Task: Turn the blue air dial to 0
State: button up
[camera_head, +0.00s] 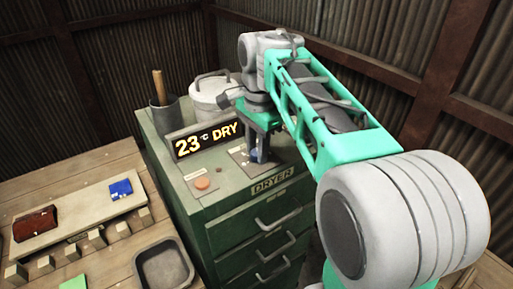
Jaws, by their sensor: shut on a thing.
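The blue air dial (254,155) sits on the top panel of the green dryer cabinet (223,219), to the right of the display. Only a small part of its blue shows below my gripper. My gripper (257,150) points down over the dial and is shut on it. The fingers and the arm hide most of the dial, so its pointer and the setting it stands at cannot be read. The display (207,139) reads 23 °C DRY.
An orange button (202,184) is on the panel's left. A lidded metal pot (213,95) and a dark container with a wooden handle (160,88) stand behind the display. A wooden bench (110,262) at left holds a grey tray (164,270), a brown item and blue and green pieces.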

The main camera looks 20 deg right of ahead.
grip_shut()
jog(key=shift+n, duration=0.3)
jog(key=n+p, duration=0.2)
jog(key=n, duration=0.1)
jog(key=shift+r, duration=0.1)
jog(key=n+p, duration=0.1)
jog(key=n, duration=0.3)
jog(key=shift+d, duration=0.1)
jog(key=n, duration=0.3)
jog(key=shift+n+g+p, duration=0.3)
jog(key=n, duration=0.3)
jog(key=n+b, duration=0.1)
jog(key=n, duration=0.2)
jog(key=shift+f+n, duration=0.2)
jog(key=shift+n, duration=0.1)
jog(key=n+b, duration=0.1)
jog(key=n, duration=0.5)
jog(key=shift+d, duration=0.1)
jog(key=shift+w, duration=0.1)
